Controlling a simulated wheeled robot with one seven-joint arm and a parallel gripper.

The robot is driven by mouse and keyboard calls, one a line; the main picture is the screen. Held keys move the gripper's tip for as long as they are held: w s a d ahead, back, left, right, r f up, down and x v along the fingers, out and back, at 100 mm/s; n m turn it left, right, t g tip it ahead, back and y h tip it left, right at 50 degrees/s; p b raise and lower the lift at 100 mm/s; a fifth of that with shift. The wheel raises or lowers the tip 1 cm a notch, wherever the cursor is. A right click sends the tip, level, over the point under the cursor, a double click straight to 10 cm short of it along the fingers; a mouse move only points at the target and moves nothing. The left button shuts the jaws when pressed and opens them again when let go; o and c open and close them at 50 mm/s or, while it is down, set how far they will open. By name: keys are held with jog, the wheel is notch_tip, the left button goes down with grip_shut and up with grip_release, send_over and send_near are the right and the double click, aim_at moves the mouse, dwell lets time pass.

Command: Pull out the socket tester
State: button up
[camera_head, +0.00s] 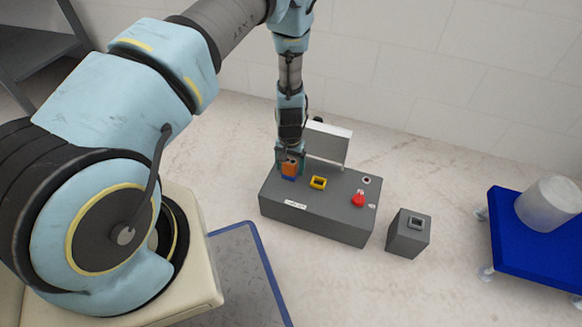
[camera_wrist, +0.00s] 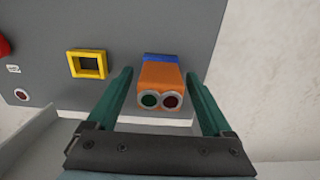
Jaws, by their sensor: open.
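The socket tester (camera_wrist: 160,82) is an orange block with a green and a dark red round lens on its end. It stands at a blue socket (camera_wrist: 162,57) on the grey box (camera_head: 310,211). In the head view the tester (camera_head: 290,166) is partly covered by my gripper. My gripper (camera_wrist: 160,85) is open, with one green finger on each side of the tester. A gap shows between each finger and the tester, so I see no contact. How deep the tester sits in the socket is hidden.
The grey box also has a yellow-framed socket (camera_wrist: 87,65), a red knob (camera_head: 358,198) and a raised light lid (camera_head: 328,143). A smaller grey block (camera_head: 408,236) stands to its right. A blue cart (camera_head: 535,250) with a pale cylinder (camera_head: 549,203) is far right.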

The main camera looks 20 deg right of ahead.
aim_at(290, 161)
jog(key=shift+c, duration=0.2)
grip_shut()
dwell(0.6)
jog(key=shift+r, duration=0.15)
jog(key=shift+r+p, duration=2.3)
jog(key=shift+r, duration=0.55)
